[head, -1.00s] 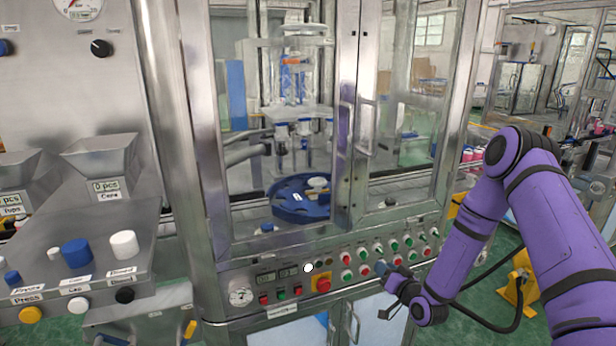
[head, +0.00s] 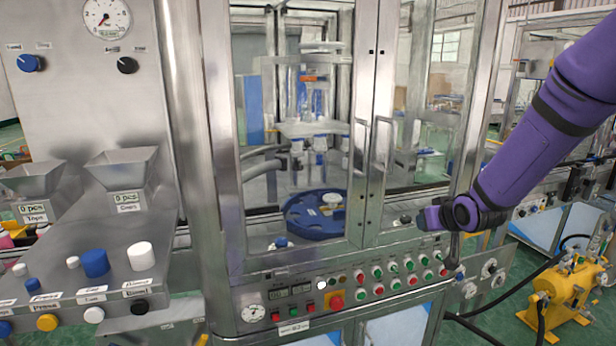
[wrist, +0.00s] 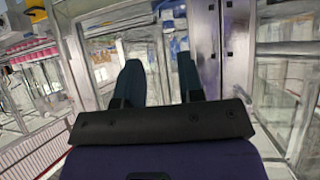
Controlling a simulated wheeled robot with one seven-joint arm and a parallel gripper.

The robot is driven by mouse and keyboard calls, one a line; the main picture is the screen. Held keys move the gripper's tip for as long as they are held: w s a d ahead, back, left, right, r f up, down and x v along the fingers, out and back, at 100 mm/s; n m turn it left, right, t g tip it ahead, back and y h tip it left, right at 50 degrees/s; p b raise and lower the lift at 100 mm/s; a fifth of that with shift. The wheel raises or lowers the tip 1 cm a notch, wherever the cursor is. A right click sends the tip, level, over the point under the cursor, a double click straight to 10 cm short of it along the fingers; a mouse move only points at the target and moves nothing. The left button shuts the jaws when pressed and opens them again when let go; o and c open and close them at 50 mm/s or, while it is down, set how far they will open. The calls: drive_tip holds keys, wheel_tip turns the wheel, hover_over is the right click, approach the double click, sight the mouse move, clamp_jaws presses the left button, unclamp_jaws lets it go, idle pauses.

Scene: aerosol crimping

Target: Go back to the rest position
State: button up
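My gripper (head: 405,220) is in front of the right cabinet door, above the button panel (head: 385,275), and touches nothing that I can make out. In the wrist view my gripper (wrist: 160,75) shows two dark fingers set apart with an empty gap between them. My purple arm reaches in from the upper right of the head view. The gripper's tips are small and dark in the head view.
The glass-doored cabinet (head: 375,130) encloses a blue round turntable (head: 320,228). At left is a steel console with hoppers (head: 122,172) and coloured knobs. A yellow pump (head: 565,295) with black hoses stands on the green floor at right.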

drive_tip(key=s+d+r+m+g+h, duration=0.1)
drive_tip(key=s+r+g+h, duration=0.1)
drive_tip(key=s+r, duration=1.15)
drive_tip(key=s+r+g, duration=0.3)
drive_tip(key=s, duration=1.9)
drive_tip(key=shift+s+a+m, duration=0.3)
drive_tip(key=shift+a+m, duration=0.05)
drive_tip(key=shift+m, duration=0.05)
drive_tip(key=shift+r, duration=0.1)
